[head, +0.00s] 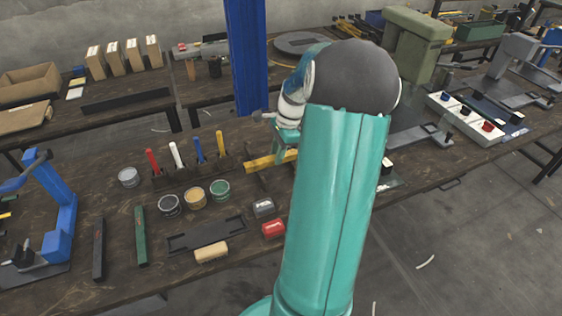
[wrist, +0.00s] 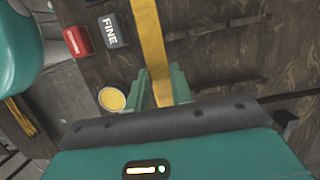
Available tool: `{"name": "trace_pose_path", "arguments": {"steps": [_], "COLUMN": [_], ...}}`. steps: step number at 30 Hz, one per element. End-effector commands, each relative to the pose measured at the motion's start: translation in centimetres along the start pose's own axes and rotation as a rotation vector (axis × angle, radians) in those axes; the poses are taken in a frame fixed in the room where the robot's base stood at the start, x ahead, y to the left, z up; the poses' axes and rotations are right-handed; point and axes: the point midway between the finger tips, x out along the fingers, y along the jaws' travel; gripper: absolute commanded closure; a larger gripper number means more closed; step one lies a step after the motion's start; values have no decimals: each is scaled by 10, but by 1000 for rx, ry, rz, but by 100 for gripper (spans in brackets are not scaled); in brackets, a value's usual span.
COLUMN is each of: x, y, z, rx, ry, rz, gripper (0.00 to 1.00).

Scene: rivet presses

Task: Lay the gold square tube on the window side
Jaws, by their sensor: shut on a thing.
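The gold square tube (head: 264,161) is a long yellow bar over the middle of the bench in the head view. In the wrist view the gold square tube (wrist: 150,38) runs from the top edge down between my fingers. My gripper (wrist: 163,82) is shut on it. In the head view my gripper (head: 286,146) is at the tube's right part, and my arm hides what lies behind. I cannot tell whether the tube touches the bench or the dark rack below it. No window shows in either view.
Near the tube are a grey box (head: 264,207), a red box (head: 273,229), several tins (head: 195,197) and colored-handled tools (head: 198,150) in a holder. A blue post (head: 246,55) stands behind. A blue press (head: 60,220) stands at left.

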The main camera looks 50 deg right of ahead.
Motion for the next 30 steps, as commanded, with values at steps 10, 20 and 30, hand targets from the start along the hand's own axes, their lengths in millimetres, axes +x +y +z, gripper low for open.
{"name": "trace_pose_path", "arguments": {"steps": [10, 20, 30], "x": [26, 58, 62], "y": [-21, -24, -24], "z": [-27, -38, -38], "rx": [0, -1, -2], "ry": [0, 2, 1], "rz": [-1, -2, -1], "gripper": [100, 100, 100]}}
